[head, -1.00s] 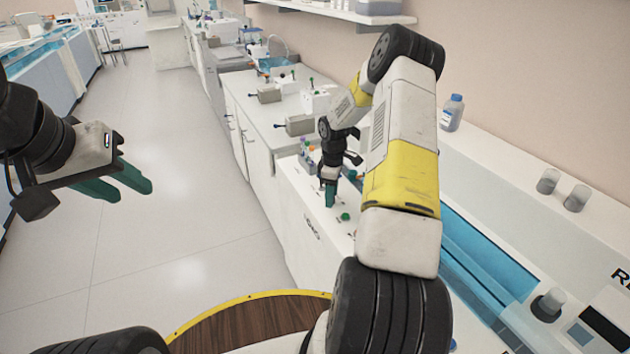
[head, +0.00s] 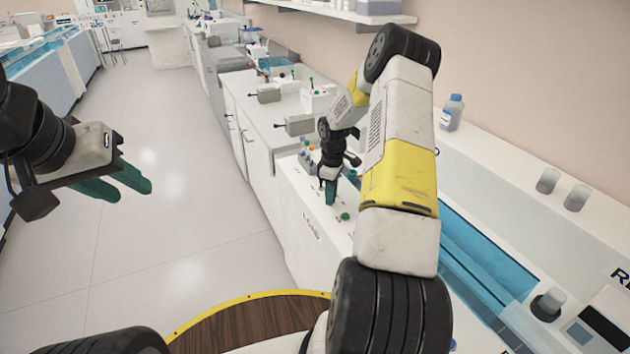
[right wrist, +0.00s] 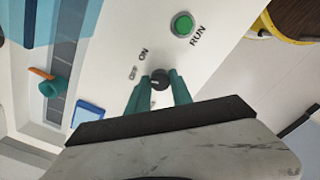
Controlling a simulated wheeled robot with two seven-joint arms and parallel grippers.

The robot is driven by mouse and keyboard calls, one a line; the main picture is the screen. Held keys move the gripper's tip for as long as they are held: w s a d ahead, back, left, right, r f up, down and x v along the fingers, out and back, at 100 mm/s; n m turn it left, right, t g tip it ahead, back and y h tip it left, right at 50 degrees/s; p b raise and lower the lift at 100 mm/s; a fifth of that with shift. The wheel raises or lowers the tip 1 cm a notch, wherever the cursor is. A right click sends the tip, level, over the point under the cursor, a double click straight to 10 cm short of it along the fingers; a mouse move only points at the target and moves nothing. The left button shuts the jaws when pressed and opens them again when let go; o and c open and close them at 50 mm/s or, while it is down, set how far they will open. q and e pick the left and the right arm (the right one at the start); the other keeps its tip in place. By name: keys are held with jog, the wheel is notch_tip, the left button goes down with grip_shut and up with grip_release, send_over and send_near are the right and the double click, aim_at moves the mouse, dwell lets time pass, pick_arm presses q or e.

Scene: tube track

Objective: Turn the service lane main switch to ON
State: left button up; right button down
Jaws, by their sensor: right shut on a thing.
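The main switch is a dark round knob (right wrist: 160,79) on a white panel in the right wrist view, with the words OFF and ON printed beside it. My right gripper (right wrist: 160,92) has its teal fingers on either side of the knob and is shut on it. In the head view my right gripper (head: 330,190) points down at the white panel top, and the knob is hidden there. The knob's pointer is too small to read surely. My left gripper (head: 122,182) hangs over the floor at the left, its teal fingers apart and empty.
A green button (right wrist: 182,24) marked RUN sits near the knob. A blue piece (right wrist: 88,113) and an orange-and-teal part (right wrist: 46,84) lie to the left. The floor at left is clear.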

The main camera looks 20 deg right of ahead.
jog(key=m, duration=0.3)
jog(key=shift+m, duration=2.4)
jog(key=c, duration=1.1)
grip_release()
jog(key=shift+c, duration=0.2)
notch_tip(320, 180, up, 8)
jog(key=shift+f, duration=0.1)
jog(key=shift+a, duration=0.1)
